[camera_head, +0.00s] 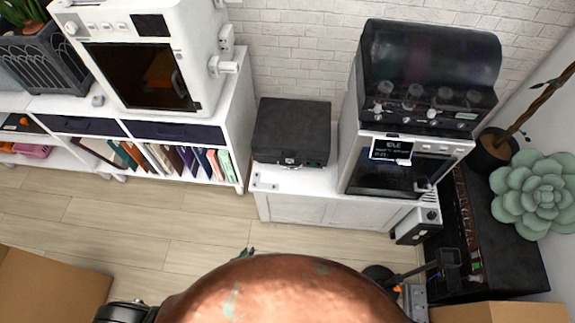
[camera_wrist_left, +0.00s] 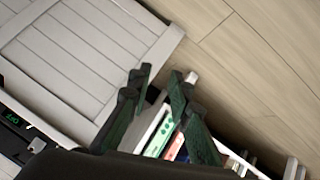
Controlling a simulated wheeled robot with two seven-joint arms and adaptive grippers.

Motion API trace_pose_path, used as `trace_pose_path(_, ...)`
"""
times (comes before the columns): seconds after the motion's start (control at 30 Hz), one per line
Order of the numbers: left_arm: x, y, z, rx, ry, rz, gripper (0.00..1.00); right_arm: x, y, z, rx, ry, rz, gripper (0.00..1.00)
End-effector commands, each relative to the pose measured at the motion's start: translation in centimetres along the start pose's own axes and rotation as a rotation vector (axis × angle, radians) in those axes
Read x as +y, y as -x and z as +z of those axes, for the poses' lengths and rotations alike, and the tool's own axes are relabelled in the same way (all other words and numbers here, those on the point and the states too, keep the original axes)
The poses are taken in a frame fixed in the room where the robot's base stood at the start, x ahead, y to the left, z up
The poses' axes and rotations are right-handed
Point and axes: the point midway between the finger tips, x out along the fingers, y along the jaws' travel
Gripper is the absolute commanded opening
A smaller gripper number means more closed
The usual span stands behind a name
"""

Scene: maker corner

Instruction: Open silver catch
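The silver catch (camera_head: 290,161) is a small bright part low on the front of a black box (camera_head: 292,128). The box is closed and sits on a low white cabinet (camera_head: 325,211). My left gripper (camera_head: 245,254) shows only as a small dark green tip above the brown shape at the bottom, well in front of and below the box. In the left wrist view my left gripper (camera_wrist_left: 160,78) has its dark green fingers apart, with nothing between them. My right gripper cannot be seen.
A white machine (camera_head: 150,60) stands on a bookshelf at left. A silver-and-black machine (camera_head: 410,160) stands right of the box. A potted succulent (camera_head: 535,195) is at far right, and a cardboard box (camera_head: 45,290) is at lower left. The wooden floor (camera_head: 150,235) before the cabinet is clear.

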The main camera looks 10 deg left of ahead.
Motion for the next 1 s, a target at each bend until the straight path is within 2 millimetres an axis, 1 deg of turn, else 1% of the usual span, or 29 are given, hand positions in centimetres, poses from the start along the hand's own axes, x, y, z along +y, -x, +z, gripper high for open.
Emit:
trace_pose_path(0.03, 3.7, -2.2, -4.7, 0.109, 0.081, 0.053, 0.18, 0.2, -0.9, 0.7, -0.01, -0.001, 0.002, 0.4)
trace_pose_path(0.07, 5.7, -3.0, -7.4, 0.169, 0.132, 0.081, 0.18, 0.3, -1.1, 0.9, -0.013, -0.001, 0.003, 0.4)
trace_pose_path(0.1, 8.3, -3.7, -10.8, 0.24, 0.203, 0.118, 0.18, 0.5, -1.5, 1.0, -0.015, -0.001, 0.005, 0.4)
trace_pose_path(0.17, 12.3, -4.3, -15.6, 0.335, 0.314, 0.173, 0.18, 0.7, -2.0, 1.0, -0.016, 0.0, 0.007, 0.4)
trace_pose_path(0.2, 14.8, -4.4, -18.5, 0.387, 0.389, 0.208, 0.18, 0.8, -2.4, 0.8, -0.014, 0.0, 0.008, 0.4)
trace_pose_path(0.27, 18.1, -4.3, -22.2, 0.448, 0.501, 0.253, 0.18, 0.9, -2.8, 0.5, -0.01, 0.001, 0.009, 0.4)
trace_pose_path(0.3, 20.1, -4.1, -24.2, 0.477, 0.571, 0.278, 0.18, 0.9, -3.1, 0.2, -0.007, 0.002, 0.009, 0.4)
trace_pose_path(0.4, 23.9, -3.7, -27.6, 0.515, 0.731, 0.309, 0.18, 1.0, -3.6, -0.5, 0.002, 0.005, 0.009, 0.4)
trace_pose_path(0.5, 26.5, -3.5, -29.3, 0.518, 0.854, 0.311, 0.18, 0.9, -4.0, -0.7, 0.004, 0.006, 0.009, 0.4)
trace_pose_path(0.63, 28.4, -3.3, -30.0, 0.501, 0.95, 0.302, 0.18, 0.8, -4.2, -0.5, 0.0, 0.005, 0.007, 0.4)
trace_pose_path(0.77, 29.1, -3.7, -30.3, 0.49, 0.985, 0.296, 0.18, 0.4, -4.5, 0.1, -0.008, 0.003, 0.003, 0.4)
trace_pose_path(0.87, 29.2, -4.8, -30.8, 0.488, 0.987, 0.295, 0.18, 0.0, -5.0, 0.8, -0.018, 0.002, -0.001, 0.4)
trace_pose_path(1.0, 29.1, -6.9, -31.8, 0.488, 0.985, 0.294, 0.18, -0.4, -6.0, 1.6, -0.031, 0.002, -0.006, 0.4)
